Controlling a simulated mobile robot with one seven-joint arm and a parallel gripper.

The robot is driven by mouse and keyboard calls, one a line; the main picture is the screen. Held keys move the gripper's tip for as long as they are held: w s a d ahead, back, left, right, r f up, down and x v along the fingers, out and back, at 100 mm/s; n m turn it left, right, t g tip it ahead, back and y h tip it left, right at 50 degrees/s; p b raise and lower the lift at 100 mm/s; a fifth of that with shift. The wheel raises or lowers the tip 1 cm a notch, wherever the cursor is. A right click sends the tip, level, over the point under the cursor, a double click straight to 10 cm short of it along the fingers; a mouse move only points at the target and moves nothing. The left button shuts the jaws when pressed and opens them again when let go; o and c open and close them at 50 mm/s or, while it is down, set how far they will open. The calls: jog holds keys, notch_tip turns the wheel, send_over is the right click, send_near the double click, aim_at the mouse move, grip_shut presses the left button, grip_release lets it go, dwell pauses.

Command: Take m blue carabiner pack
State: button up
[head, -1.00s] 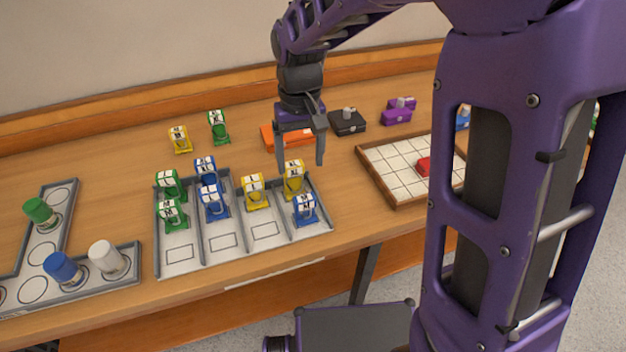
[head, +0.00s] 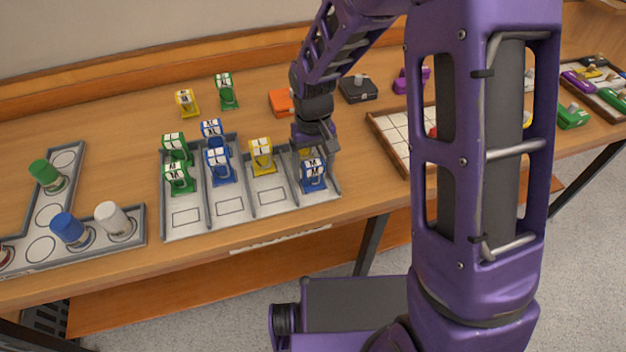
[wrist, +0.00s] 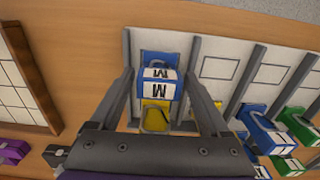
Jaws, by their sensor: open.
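A blue carabiner pack (head: 313,175) stands at the front of the rightmost lane of the grey divided tray (head: 187,218). In the wrist view this blue pack (wrist: 158,83) shows the letter M on its white label. My gripper (head: 316,150) is open above that lane, and its fingers (wrist: 159,74) appear on either side of the blue pack. I cannot tell whether they touch it. A yellow pack (wrist: 155,116) stands right behind it, mostly hidden by my gripper in the head view. Two more blue packs (head: 211,131) (head: 219,165) stand in the second lane from the left.
Lane dividers run close beside my fingers. A gridded wooden tray (head: 390,135) lies to the right. Orange (head: 281,102) and black (head: 358,88) boxes lie behind.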

aim_at(313, 175)
notch_tip(313, 175, down, 4)
jog(key=shift+w+r, duration=0.1)
jog(key=shift+w, duration=0.05)
jog(key=shift+r, duration=0.1)
jog(key=c, duration=1.3)
